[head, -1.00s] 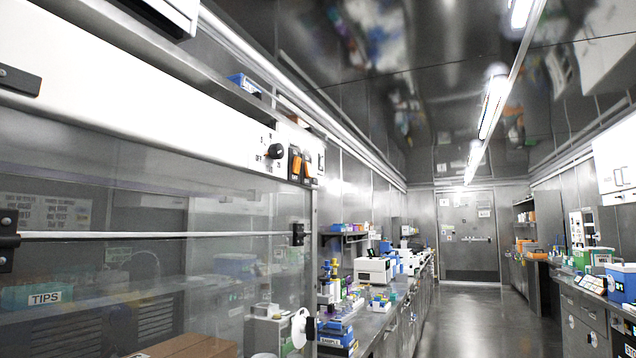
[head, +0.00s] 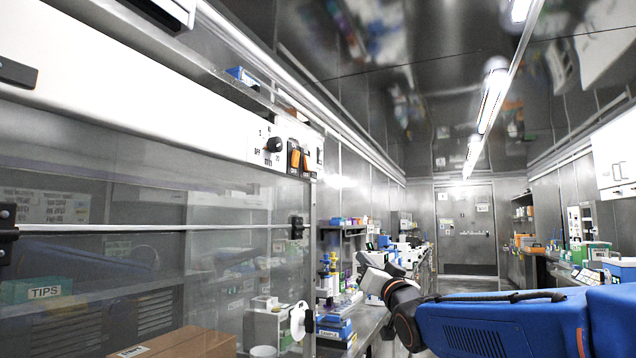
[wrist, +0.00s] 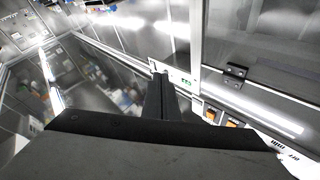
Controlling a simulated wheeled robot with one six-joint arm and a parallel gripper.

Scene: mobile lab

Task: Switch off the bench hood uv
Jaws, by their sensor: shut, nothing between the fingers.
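The bench hood (head: 150,95) fills the left of the head view, with a white front panel above a clear sash. At the panel's right end are a black knob (head: 274,145) and two orange rocker switches (head: 294,157). Their labels are too small to read surely. The orange switches also show at the lower right of the wrist view (wrist: 211,114). My gripper (head: 368,262) is shut and empty, to the right of and below the switches in the head view, apart from them. Its closed fingers show in the wrist view (wrist: 161,78).
A bench (head: 365,325) with several lab items runs along the left wall. The aisle floor (head: 460,285) is clear.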

